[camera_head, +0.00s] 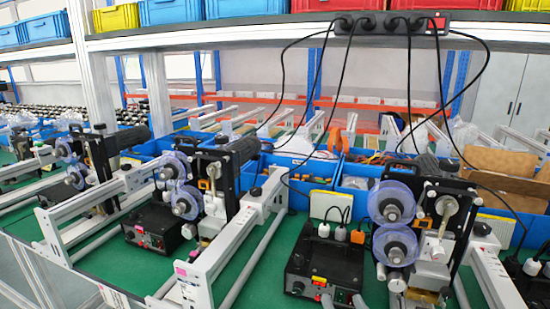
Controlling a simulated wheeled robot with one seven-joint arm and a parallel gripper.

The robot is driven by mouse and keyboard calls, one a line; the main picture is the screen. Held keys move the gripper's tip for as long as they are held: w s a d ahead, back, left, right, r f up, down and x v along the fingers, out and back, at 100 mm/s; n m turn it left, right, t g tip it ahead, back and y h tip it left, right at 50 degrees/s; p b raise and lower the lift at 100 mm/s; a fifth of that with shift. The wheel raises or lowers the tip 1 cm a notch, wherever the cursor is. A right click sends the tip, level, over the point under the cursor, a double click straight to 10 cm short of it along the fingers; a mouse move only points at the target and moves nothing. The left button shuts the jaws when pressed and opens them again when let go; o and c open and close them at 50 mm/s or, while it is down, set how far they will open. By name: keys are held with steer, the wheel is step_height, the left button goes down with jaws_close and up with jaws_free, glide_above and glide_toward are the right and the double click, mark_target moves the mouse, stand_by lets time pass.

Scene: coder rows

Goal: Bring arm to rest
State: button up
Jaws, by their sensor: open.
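My arm and my gripper do not show in the head view. The view is taken up by a row of coder machines on a green bench top (250,280). The nearest coder (425,235), with two clear purple-blue discs, stands at the right. A second coder (215,190) stands left of centre, and a third (95,165) is further left.
Black control boxes (318,265) sit beside the coders. White rail frames (225,245) reach toward the front edge. Blue bins (358,172) line the back. Black cables hang from a power strip (390,23) on the overhead shelf (230,38), which carries red, yellow and blue crates.

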steer(key=s+d+f+g+h+b, duration=0.1)
steer(key=s+d+f+b, duration=0.1)
steer(key=s, duration=1.9)
steer(key=s+d+f+n+g+h+b, duration=0.1)
steer(key=s+d+f+g, duration=0.1)
steer(key=s, duration=1.9)
steer(key=shift+s+d+f+h+b, duration=0.15)
steer(key=shift+d+f+h+b, duration=0.25)
steer(key=shift+f, duration=0.35)
steer(key=shift+c, duration=0.4)
